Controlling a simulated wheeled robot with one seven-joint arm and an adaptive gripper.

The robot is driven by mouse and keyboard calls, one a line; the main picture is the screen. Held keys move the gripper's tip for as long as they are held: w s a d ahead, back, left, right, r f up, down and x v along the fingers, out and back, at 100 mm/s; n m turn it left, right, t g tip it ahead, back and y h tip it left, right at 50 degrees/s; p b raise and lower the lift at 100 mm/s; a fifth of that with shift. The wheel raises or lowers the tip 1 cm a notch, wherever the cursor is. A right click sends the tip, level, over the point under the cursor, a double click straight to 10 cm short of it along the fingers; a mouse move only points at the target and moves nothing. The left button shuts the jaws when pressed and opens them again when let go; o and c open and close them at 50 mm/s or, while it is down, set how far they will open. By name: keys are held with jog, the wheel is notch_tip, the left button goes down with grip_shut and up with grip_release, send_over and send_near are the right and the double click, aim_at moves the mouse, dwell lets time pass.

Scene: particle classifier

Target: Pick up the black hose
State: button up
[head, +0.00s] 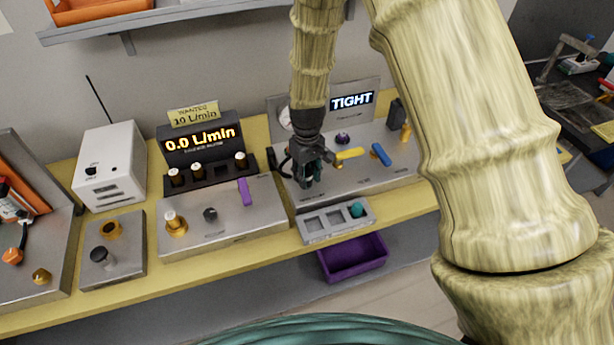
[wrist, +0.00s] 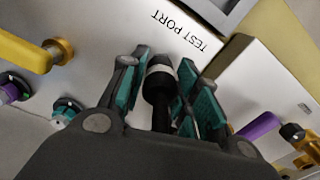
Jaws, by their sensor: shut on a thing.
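My gripper (head: 313,168) is over the left part of the panel with the TIGHT display. In the wrist view my gripper (wrist: 164,68) has its teal finger pads on both sides of the black hose (wrist: 160,85), shut on its end. The hose end is a black cylinder with a pale band, close to the TEST PORT lettering on the panel. In the head view the fingers largely hide the hose; a dark curved piece shows just left of them, and I cannot tell whether it is hose or gripper.
The panel carries a yellow handle (head: 350,154), a blue handle (head: 381,154) and a dark purple knob (head: 342,138). A grey tray (head: 312,236) with a teal piece (head: 357,210) sits in front, above a purple bin (head: 352,259). The 0.0 L/min display (head: 201,138) stands to the left.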

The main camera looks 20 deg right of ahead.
aim_at(307, 171)
jog(key=shift+r, duration=0.15)
jog(key=shift+w+r+b, duration=0.1)
jog(key=shift+r+b, duration=0.3)
jog(key=shift+r, duration=0.15)
jog(key=shift+s+r+b, duration=0.2)
jog(key=shift+r+b, duration=0.1)
jog(key=shift+r, duration=0.25)
jog(key=shift+s+r+b, duration=0.2)
jog(key=shift+r+b, duration=0.05)
jog(key=shift+r, duration=0.25)
jog(key=s+b, duration=0.1)
jog(key=s, duration=0.4)
jog(key=s+a+r+b, duration=0.1)
jog(key=s, duration=0.4)
jog(key=s+b, duration=0.1)
jog(key=s, duration=0.4)
jog(key=shift+s+a+r+b, duration=0.15)
jog(key=shift+a+r+b, duration=0.1)
jog(key=shift+a+b, duration=0.15)
jog(key=shift+r, duration=0.1)
jog(key=shift+r+p, duration=2.25)
jog(key=shift+p, duration=0.15)
notch_tip(307, 171, up, 3)
jog(key=p, duration=0.3)
